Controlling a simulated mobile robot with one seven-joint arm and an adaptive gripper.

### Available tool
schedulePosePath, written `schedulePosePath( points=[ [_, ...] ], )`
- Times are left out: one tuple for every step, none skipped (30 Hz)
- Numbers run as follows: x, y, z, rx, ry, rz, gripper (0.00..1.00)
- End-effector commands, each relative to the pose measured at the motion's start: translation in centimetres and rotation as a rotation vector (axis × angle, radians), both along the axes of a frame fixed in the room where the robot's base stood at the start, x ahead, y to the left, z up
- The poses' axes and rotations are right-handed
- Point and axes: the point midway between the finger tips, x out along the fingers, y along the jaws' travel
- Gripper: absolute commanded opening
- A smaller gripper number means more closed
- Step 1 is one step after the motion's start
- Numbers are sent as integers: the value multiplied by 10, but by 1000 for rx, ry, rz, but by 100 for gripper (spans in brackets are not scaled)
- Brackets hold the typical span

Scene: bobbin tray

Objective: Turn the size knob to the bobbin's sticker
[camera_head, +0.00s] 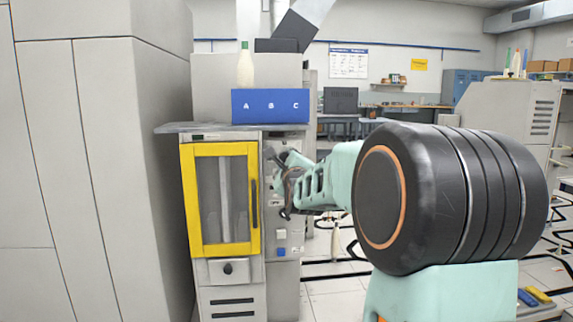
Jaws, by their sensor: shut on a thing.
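A pale bobbin (245,70) with a green tip stands upright at the blue tray (270,118) marked A, B and C, above the letter A. I cannot make out a sticker on it. My gripper (285,203) is at the grey control panel (284,225) right of the yellow-framed door. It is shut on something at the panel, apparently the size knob. The fingers hide the knob, so its setting cannot be read.
The yellow-framed door (222,247) with a dark handle is closed, close left of my gripper. A white and a blue button sit low on the panel. A tall grey cabinet (110,150) fills the left. My arm blocks much of the right.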

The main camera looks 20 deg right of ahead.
Motion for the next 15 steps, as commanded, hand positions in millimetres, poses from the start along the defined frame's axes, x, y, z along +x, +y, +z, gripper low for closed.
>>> schedulePosePath(
  points=[
    [0,1,-1,11,-2,1,6],
    [0,1,-1,18,-4,1,6],
    [0,1,-1,24,-6,1,6],
    [0,1,-1,28,-7,1,6],
    [0,0,-1,31,-8,1,6],
    [0,0,-1,34,-9,1,6],
    [0,0,0,36,-9,1,6],
    [0,0,-1,37,-10,1,6],
    [0,0,0,38,-10,1,6],
    [0,0,0,39,-10,1,6],
    [0,0,0,39,-10,1,6],
    [0,0,0,39,-10,1,6],
    [0,0,0,39,-10,1,6],
    [0,0,0,39,-10,1,6],
    [0,0,0,39,-10,1,6]
  ],
)
